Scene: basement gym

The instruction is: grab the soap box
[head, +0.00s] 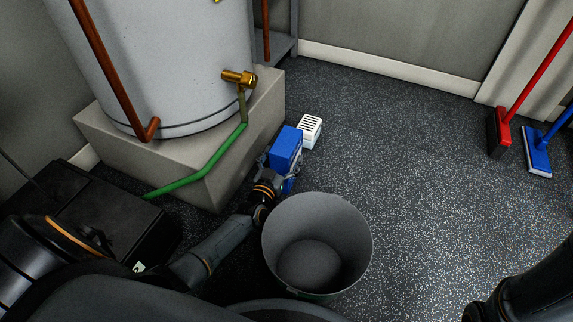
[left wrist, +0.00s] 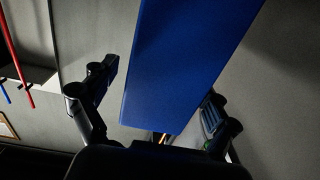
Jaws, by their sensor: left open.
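A blue box (head: 285,147), which I take to be the soap box, stands on the dark speckled floor beside the concrete plinth. My left gripper (head: 280,174) is at its near side, open, with fingers on either side of the box. In the left wrist view the blue box (left wrist: 185,65) fills the middle between the two spread fingers (left wrist: 157,100). A gap shows beside the left finger; I cannot tell whether the right finger touches it. The box's lower part is partly hidden by the gripper. My right gripper is out of view; only part of that arm shows.
A small white slotted box (head: 311,131) is just behind the blue box. A grey bin (head: 350,235) stands close on the near right. The plinth (head: 255,130) and green hose (head: 215,160) are on the left. Floor at right is clear up to the red brush (head: 499,135).

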